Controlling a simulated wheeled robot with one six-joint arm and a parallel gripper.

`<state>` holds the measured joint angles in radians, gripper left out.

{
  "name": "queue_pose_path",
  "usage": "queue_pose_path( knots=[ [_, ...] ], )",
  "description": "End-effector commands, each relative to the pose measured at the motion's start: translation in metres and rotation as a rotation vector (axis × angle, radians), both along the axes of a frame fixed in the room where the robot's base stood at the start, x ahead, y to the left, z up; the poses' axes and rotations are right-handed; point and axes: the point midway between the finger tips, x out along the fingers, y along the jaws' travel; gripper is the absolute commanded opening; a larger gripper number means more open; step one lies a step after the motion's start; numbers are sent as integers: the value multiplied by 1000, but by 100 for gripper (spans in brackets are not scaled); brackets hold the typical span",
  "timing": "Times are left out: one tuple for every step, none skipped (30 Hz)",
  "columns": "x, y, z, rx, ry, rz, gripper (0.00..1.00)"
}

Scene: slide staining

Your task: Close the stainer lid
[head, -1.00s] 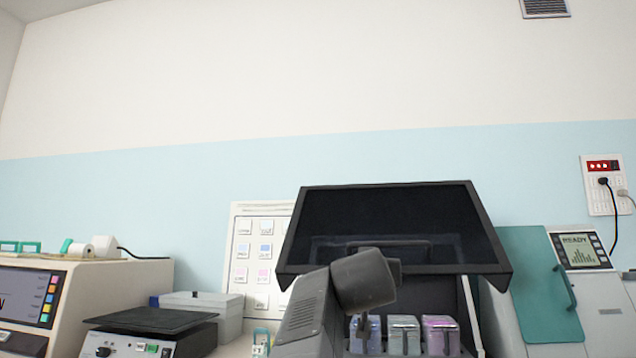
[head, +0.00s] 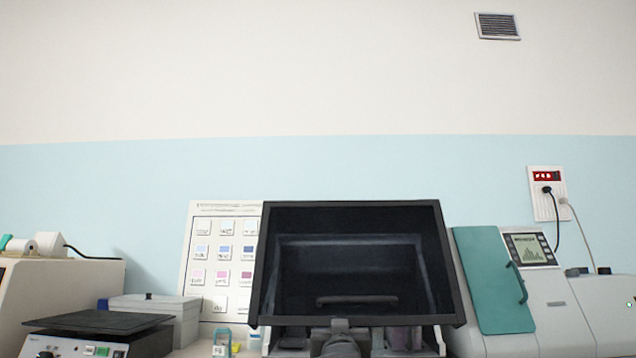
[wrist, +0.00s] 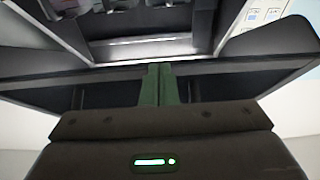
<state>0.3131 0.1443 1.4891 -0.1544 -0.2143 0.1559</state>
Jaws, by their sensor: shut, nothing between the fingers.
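The stainer lid (head: 435,250) is a dark, tinted panel with a black frame and a handle-like bar (head: 370,300) showing low in its middle. It stands raised and tilted above the stainer, with a gap under its front edge. Parts of the staining jars (head: 400,339) show in that gap. In the wrist view my gripper (wrist: 156,70) has its two green fingers together, with nothing between them. They overlap the dark lid panel (wrist: 60,90); whether they touch it I cannot tell. In the head view my arm covers the lid's lower middle edge, and the fingertips are hidden.
A teal-doored machine (head: 495,280) stands close on the right. A hotplate-like device (head: 95,325) and a grey box (head: 160,315) stand on the left. A colour chart (head: 215,260) is behind the lid's left side.

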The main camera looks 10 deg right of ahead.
Motion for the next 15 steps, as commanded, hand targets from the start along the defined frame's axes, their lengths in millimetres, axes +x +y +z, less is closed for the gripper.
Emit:
queue_pose_path(
  knots=[
    [8, -2, -18, 1, 2, 0, 0],
    [12, -3, -23, 2, 2, 0, 0],
    [17, -5, -30, 1, 2, 1, 0],
    [22, -6, -36, 2, 3, 1, 0],
    [26, -7, -40, 1, 2, 1, 0],
    [31, -9, -46, 0, 2, 1, 0],
    [35, -10, -51, 0, 2, 1, 0],
    [39, -11, -55, 0, 2, 1, 0],
    [45, -12, -60, 1, 2, 1, 0],
    [48, -13, -63, 1, 1, 0, 0],
    [52, -14, -66, 1, 1, 1, 0],
    [56, -16, -71, 1, 2, 1, 0],
    [59, -17, -73, 1, 2, 1, 0],
    [62, -17, -75, 0, 1, 1, 0],
    [65, -18, -78, 0, 1, 1, 0]
  ],
)
